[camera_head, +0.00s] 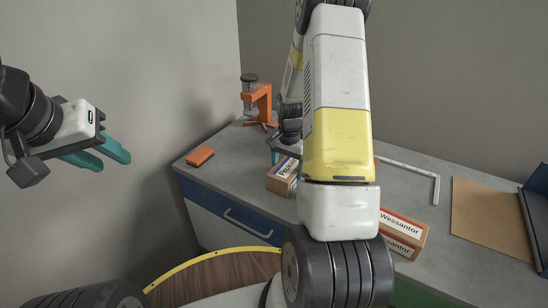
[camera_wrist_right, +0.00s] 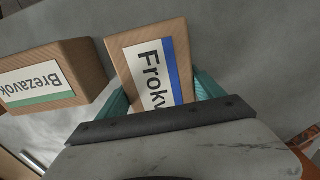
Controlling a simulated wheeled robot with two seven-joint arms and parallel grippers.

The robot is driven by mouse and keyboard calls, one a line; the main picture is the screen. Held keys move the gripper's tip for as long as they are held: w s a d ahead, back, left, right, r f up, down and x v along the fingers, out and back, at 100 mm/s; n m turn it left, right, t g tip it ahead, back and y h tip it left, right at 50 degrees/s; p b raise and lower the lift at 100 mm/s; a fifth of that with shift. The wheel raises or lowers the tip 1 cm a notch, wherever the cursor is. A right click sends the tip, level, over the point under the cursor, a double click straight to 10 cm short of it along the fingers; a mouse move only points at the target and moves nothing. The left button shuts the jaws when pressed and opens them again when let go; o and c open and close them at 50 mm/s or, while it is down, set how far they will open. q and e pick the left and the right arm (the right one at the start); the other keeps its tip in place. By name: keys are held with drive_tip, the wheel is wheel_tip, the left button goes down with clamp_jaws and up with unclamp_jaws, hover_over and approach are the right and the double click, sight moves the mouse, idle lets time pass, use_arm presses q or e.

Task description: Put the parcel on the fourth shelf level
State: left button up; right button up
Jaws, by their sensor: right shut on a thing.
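A brown parcel (camera_wrist_right: 150,62) with a white label reading "Frokv…" and a blue stripe sits between the teal fingers of my right gripper (camera_wrist_right: 162,95), which is shut on it. In the head view this parcel (camera_head: 284,174) is on or just above the grey bench, partly behind my right arm; I cannot tell whether it touches the bench. My left gripper (camera_head: 97,156) hangs at the left, away from the bench, with its teal fingers apart and empty. No levelled shelf is recognisable in view.
A "Brezavok" parcel (camera_wrist_right: 50,75) stands beside the held one.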

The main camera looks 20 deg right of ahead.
drive_tip(key=shift+f, duration=0.15)
drive_tip(key=o, duration=1.9)
